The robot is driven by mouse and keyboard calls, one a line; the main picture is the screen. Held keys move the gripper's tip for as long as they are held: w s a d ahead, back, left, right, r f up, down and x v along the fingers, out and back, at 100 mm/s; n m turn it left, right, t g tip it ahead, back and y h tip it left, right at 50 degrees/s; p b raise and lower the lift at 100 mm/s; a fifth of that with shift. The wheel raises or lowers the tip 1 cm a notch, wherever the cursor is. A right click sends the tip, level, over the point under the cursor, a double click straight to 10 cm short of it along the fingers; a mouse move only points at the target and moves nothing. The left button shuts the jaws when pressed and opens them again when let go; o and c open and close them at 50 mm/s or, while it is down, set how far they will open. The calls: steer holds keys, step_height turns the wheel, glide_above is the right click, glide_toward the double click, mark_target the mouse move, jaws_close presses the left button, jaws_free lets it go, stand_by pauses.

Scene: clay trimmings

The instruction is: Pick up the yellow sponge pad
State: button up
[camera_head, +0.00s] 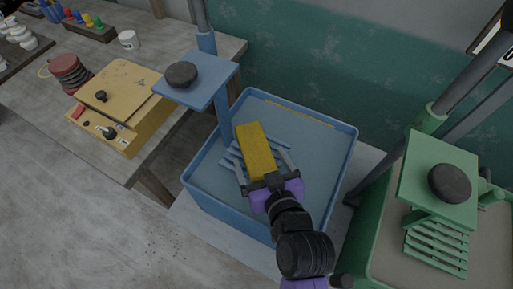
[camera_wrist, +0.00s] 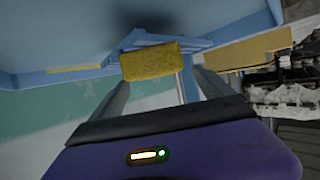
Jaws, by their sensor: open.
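The yellow sponge pad (camera_head: 257,150) is a rectangular block on a blue slatted rack (camera_head: 231,153) inside the blue basin (camera_head: 327,172). In the wrist view the sponge pad (camera_wrist: 150,61) shows ahead, between and beyond the fingers. My gripper (camera_head: 262,171) is over the basin in the head view, its two grey fingers spread apart near the lower end of the sponge. In the wrist view my gripper (camera_wrist: 160,85) is open, with nothing between its fingertips that I can tell as held. Whether a finger touches the sponge is unclear.
A blue post carries a plate (camera_head: 197,86) with a dark round lump (camera_head: 182,75) at the basin's left. A green stand (camera_head: 427,180) with another dark lump (camera_head: 449,183) is at right. A yellow box (camera_head: 120,115) sits on the left table. Basin walls surround my gripper.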

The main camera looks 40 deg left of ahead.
mark_target(255, 146)
steer(key=x, duration=0.1)
steer(key=p+x, duration=0.1)
steer(key=x, duration=0.3)
steer(key=shift+w+r, duration=0.1)
steer(key=shift+r, duration=0.25)
steer(key=shift+w+a+f, duration=0.2)
steer(key=shift+a+f, duration=0.05)
steer(key=shift+a, duration=0.1)
steer(key=c, duration=1.6)
steer(key=shift+r, duration=0.15)
steer(key=shift+c, duration=0.2)
